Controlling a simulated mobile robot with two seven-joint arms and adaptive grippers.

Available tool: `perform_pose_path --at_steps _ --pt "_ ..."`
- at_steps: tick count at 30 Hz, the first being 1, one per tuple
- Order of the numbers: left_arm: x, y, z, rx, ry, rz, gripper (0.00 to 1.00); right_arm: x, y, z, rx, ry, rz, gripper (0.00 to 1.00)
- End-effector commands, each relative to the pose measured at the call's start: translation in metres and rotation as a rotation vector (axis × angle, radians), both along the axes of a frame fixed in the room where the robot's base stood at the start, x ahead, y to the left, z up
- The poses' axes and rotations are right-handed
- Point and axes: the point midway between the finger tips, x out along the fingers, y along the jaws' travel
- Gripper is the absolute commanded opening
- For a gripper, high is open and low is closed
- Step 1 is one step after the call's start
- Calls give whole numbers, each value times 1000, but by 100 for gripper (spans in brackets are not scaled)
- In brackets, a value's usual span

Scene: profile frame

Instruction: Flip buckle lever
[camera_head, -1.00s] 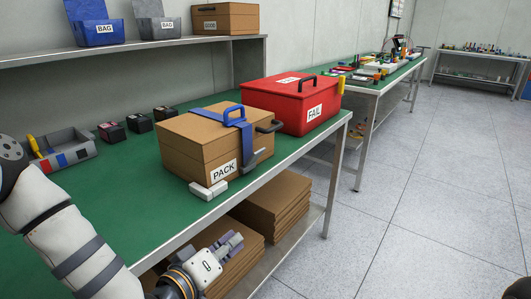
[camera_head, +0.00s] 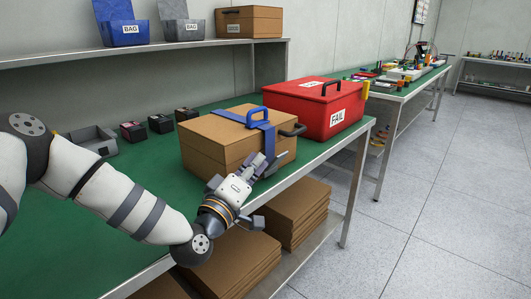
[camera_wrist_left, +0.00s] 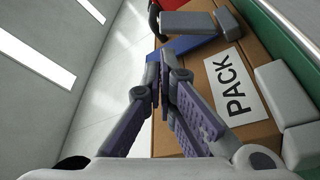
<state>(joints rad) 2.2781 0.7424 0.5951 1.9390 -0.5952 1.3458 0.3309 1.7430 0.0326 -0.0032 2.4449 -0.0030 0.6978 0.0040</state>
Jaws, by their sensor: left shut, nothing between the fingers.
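The brown PACK box (camera_head: 212,150) sits on the green table with a blue strap (camera_head: 262,127) and blue handle over its lid. The grey buckle lever (camera_head: 275,164) sticks out at the strap's front end, partly hidden by my gripper; it also shows in the left wrist view (camera_wrist_left: 188,24). My left gripper (camera_head: 256,162) is at the box's front face, fingers together and empty. In the left wrist view its fingertips (camera_wrist_left: 158,76) are just short of the blue strap and lever. Whether they touch is unclear. The PACK label (camera_wrist_left: 233,88) is beside the fingers. My right gripper is out of view.
A red FAIL box (camera_head: 318,108) stands just right of the PACK box. A dark handle (camera_head: 293,130) projects from the PACK box's right side. A grey tray (camera_head: 92,142) and small dark boxes (camera_head: 160,123) are behind on the left. The floor at right is clear.

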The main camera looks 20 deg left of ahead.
Motion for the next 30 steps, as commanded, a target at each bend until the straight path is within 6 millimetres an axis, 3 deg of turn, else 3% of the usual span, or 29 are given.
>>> perform_pose_path --at_steps 3,9,30 --pt "21 -2 3 1 0 0 0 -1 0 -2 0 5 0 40" --pt "42 -4 7 1 1 0 0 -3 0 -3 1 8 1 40" --pt "44 -8 7 52 -19 -1 0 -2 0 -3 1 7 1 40"
